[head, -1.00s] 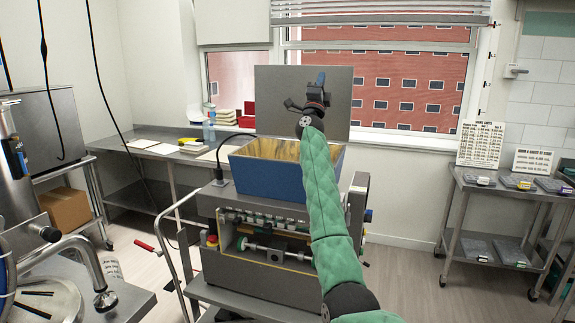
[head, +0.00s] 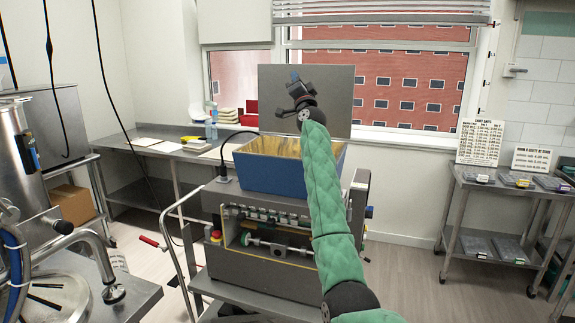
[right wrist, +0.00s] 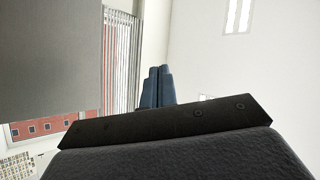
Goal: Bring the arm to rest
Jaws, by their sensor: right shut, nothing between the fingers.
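My right arm, in a green padded sleeve, rises from the bottom of the head view in front of the depositor (head: 290,262). My right gripper (head: 294,74) is up at its end, in front of the raised grey lid (head: 335,95) in the picture. In the right wrist view the two blue fingers (right wrist: 160,84) are together with nothing between them. The depositor's blue hopper (head: 268,175) stands open at the top, and my forearm covers part of its right side. My left gripper is not in view.
A steel table (head: 183,150) with papers and bottles runs along the back left wall. A steel cart (head: 500,189) with trays and signs stands at the right. A steel vessel and pipes are at the near left. Floor is clear between depositor and cart.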

